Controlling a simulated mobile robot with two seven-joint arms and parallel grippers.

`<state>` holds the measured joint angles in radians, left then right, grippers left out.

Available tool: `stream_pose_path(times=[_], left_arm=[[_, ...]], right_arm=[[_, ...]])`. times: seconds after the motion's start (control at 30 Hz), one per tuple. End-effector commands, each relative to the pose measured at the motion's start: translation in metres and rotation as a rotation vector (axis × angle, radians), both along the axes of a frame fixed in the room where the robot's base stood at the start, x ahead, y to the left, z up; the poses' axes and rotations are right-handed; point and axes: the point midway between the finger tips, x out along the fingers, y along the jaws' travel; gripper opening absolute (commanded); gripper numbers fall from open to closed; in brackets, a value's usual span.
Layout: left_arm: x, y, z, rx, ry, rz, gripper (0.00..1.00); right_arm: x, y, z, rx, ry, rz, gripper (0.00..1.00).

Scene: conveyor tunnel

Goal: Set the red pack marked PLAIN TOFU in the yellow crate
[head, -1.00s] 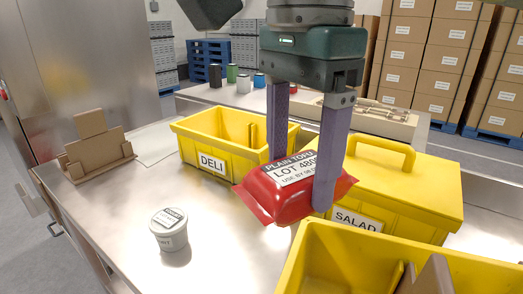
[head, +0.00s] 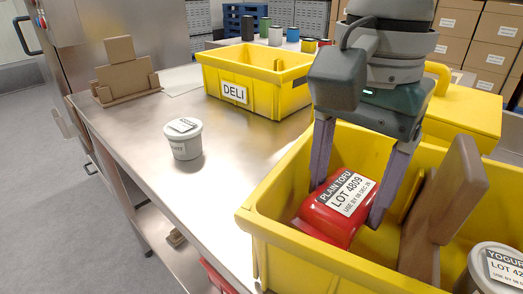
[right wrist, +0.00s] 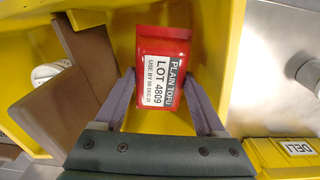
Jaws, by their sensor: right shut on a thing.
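The red pack marked PLAIN TOFU (head: 343,198) is inside the near yellow crate (head: 310,262), at its left end, tilted, with its label up. My right gripper (head: 346,208) is shut on it, one finger on each side. The right wrist view shows the pack (right wrist: 165,65) between the fingers (right wrist: 158,88), with the crate wall (right wrist: 228,45) beyond. Whether the pack touches the crate floor is hard to tell. My left gripper is not in view.
A brown divider (head: 455,190) and a yogurt tub (head: 500,268) are in the near crate, right of the pack. A white tub (head: 183,140) stands on the steel table.

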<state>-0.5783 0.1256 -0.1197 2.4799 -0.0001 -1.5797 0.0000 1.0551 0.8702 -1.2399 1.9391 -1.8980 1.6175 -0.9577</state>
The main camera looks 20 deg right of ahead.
Motion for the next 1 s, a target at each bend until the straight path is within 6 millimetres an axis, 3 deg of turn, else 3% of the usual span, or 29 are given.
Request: stream_pose_path(times=[0.17,0.37,0.77,0.8,0.9,1.0], left_arm=[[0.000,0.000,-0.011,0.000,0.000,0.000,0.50],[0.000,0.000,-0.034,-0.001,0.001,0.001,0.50],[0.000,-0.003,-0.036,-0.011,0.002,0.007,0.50],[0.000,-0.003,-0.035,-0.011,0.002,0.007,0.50],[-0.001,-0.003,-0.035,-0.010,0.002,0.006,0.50],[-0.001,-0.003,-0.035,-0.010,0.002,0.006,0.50]], right_arm=[[0.000,0.000,-0.016,0.000,-0.001,0.000,0.00],[0.000,0.000,-0.048,0.000,-0.001,-0.001,0.00],[0.000,0.000,-0.050,0.001,-0.002,-0.001,0.00],[0.000,0.000,-0.049,0.000,-0.001,-0.001,0.75],[0.000,0.000,-0.049,0.000,-0.001,-0.001,0.85],[0.000,0.000,-0.049,0.000,-0.001,-0.001,0.85]])
